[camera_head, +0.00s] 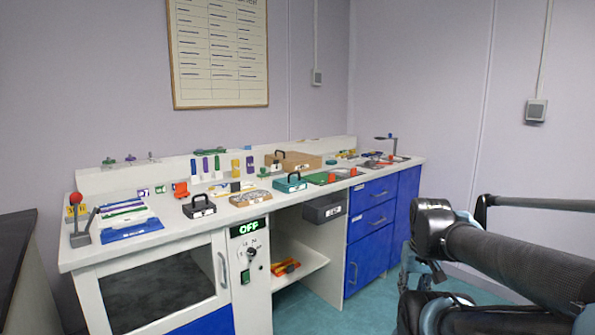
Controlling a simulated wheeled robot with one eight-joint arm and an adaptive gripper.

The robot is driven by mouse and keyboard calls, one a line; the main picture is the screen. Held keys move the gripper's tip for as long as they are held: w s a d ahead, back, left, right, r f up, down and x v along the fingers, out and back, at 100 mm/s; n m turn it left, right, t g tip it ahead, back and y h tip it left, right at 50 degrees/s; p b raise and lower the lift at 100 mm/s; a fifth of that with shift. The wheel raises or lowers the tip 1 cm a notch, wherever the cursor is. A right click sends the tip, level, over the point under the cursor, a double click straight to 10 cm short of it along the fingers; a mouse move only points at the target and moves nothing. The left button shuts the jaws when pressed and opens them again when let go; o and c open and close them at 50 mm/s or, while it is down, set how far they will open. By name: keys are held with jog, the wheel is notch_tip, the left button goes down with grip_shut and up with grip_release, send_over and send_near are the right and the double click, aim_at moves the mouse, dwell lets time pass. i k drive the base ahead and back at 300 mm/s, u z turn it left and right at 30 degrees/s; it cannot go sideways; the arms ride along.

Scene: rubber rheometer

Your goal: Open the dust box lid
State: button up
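No box is readably marked as the dust box. A dark grey box (325,208) with a small pale label is fixed under the counter, left of the blue drawers; whether it has a separate lid is too small to tell. On the counter are a black box (199,207) and a teal box (290,184), each with a top handle and each looking closed. My arm fills the lower right, well apart from these boxes. No gripper fingers can be made out.
The white counter (255,212) carries many small tools and trays. A red-knobbed lever (77,212) stands at its left end. Teal floor (310,312) is clear in front. A dark table (14,250) stands left.

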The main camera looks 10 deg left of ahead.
aim_at(289, 180)
jog(key=i, duration=0.95)
